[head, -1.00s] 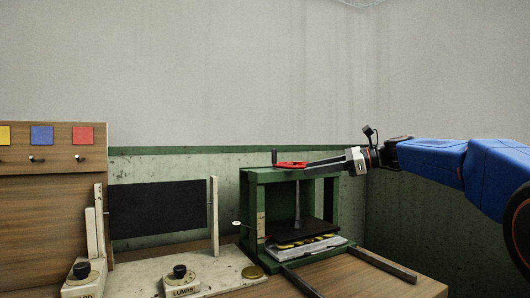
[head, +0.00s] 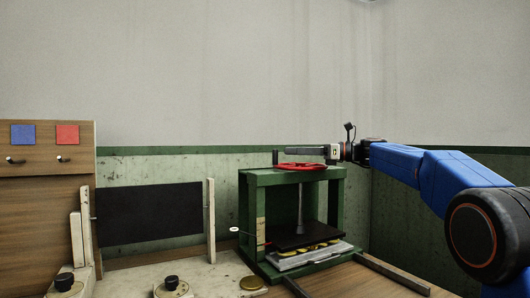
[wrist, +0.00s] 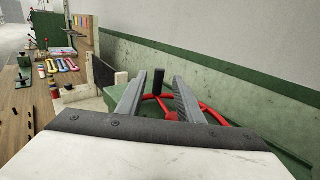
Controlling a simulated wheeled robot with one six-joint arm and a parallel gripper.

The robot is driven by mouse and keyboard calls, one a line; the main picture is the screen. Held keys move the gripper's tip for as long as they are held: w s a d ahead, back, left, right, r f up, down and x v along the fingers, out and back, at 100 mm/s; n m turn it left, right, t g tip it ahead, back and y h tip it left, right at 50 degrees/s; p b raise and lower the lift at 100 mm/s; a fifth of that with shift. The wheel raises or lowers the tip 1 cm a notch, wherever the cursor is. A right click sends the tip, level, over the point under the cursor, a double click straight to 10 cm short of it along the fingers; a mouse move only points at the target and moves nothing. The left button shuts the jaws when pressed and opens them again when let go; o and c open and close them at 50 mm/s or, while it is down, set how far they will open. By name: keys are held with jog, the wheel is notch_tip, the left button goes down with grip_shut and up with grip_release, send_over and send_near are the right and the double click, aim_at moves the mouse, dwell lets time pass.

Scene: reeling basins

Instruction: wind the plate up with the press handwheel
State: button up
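The green press (head: 252,215) stands on the bench with a red handwheel (head: 302,167) lying flat on top. The wheel's upright black handle (head: 275,157) is at its left side. My gripper (head: 287,151) reaches in level from the right, just above the wheel, with its tips close to the handle. In the wrist view, the open fingers (wrist: 156,90) have the black handle (wrist: 158,79) in the gap between their tips, with no clear contact. The dark plate (head: 300,237) hangs on the screw, a little above a pale tray (head: 310,260) with yellow pieces.
A dark panel (head: 150,213) between pale posts stands left of the press. Black-knobbed devices (head: 171,284) sit in front of it. Two dark rails (head: 393,275) run forward from the press. The green wall is close behind.

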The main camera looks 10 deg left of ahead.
jog(key=w+a, duration=0.1)
jog(key=a, duration=0.9)
jog(key=shift+w+a, duration=0.35)
jog(key=shift+c, duration=0.2)
grip_shut()
